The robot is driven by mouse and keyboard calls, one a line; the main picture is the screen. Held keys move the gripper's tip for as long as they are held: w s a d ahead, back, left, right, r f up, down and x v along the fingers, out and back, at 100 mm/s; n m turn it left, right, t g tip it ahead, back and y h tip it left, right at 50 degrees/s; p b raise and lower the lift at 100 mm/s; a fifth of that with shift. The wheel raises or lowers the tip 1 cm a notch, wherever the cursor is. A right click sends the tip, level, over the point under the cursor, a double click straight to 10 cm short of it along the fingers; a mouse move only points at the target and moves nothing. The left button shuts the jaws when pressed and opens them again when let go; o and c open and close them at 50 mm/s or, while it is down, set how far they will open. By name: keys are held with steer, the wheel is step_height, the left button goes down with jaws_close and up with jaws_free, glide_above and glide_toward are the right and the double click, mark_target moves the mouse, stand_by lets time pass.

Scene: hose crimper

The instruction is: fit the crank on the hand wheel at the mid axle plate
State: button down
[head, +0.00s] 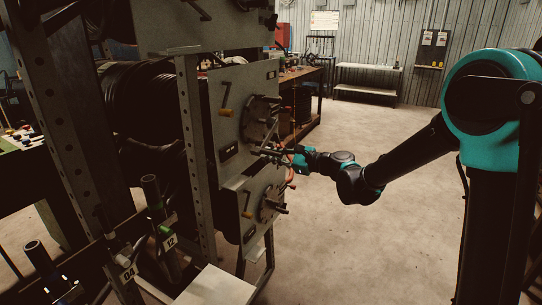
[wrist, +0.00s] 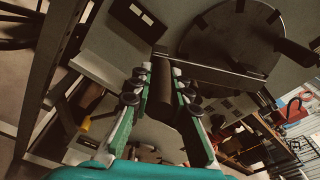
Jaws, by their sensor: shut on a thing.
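The mid axle plate (head: 228,128) is a grey upright panel on the rack, with a dark round hand wheel (head: 256,120) on its face. In the wrist view the hand wheel (wrist: 225,35) is a large dark disc at upper right. My gripper (head: 284,153) is at the wheel's lower edge. In the wrist view my gripper (wrist: 160,88) is shut on the crank's dark cylindrical handle (wrist: 162,100). The crank's flat bar (wrist: 205,68) runs right across the disc's lower edge. I cannot tell whether the bar touches the wheel.
A lower plate with another hand wheel (head: 270,204) is just below, and an upper plate (head: 190,25) is above. A perforated rack post (head: 195,150) stands to the left. A pale box top (head: 215,285) is at the bottom. Open floor (head: 370,250) lies to the right.

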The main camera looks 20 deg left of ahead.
mark_target(260, 154)
steer(key=shift+w+a, duration=0.15)
steer(key=shift+a, duration=1.95)
stand_by(0.6)
steer(key=c, duration=1.3)
jaws_free()
steer(key=shift+c, duration=0.2)
steer(key=d, duration=0.4)
steer(key=s+d, duration=0.1)
steer(key=d, duration=0.3)
steer(key=d+r, duration=0.1)
steer(key=d, duration=0.2)
steer(key=shift+s+d+r, duration=0.1)
steer(key=shift+s+d, duration=0.25)
steer(key=shift+d, duration=0.05)
